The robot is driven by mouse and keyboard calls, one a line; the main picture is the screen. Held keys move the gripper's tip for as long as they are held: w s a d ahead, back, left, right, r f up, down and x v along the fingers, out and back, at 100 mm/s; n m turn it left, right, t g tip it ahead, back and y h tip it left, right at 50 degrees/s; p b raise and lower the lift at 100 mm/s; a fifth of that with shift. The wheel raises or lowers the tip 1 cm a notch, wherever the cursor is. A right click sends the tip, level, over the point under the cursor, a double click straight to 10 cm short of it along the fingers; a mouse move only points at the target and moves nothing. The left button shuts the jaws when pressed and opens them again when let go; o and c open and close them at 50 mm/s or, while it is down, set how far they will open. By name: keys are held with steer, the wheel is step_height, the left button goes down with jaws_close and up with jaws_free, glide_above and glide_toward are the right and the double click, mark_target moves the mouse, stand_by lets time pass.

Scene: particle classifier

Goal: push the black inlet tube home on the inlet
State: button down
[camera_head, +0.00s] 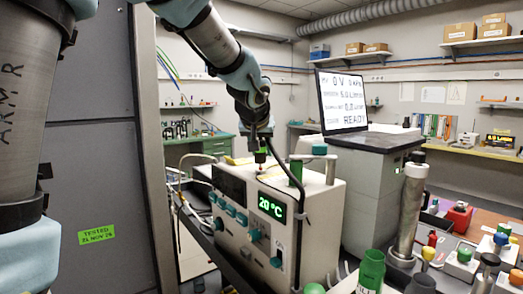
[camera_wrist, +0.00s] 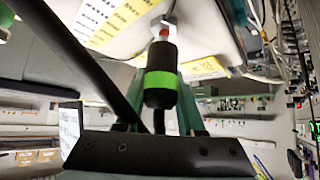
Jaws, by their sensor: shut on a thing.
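In the wrist view, the black inlet tube's end (camera_wrist: 161,78), a black sleeve with a bright green band, sits between the green fingers of my gripper (camera_wrist: 160,98). The gripper is shut on it. The sleeve points at a small metal fitting with a red part (camera_wrist: 164,32), which looks like the inlet; whether they touch or a small gap is left, I cannot tell. In the head view, my gripper (camera_head: 262,152) is low over the top of the cream instrument (camera_head: 325,200). The black tube curves from there down the instrument's right side.
Yellow labels (camera_wrist: 120,20) lie on the instrument's top. A green-banded column (camera_head: 296,172) and a teal-capped post (camera_head: 320,150) stand close right of my gripper. A screen (camera_head: 342,100) reading READY stands behind. Bottles and a metal cylinder (camera_head: 409,210) crowd the right front.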

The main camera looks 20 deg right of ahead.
steer(key=shift+f+b, duration=1.05)
steer(key=shift+b, duration=0.05)
steer(key=shift+c, duration=2.2)
jaws_free()
steer(key=shift+r, duration=0.1)
steer(key=shift+r, duration=0.1)
steer(key=b+v, duration=0.1)
steer(key=v, duration=0.9)
steer(key=shift+s+b, duration=0.3)
steer(key=shift+a+r, duration=0.15)
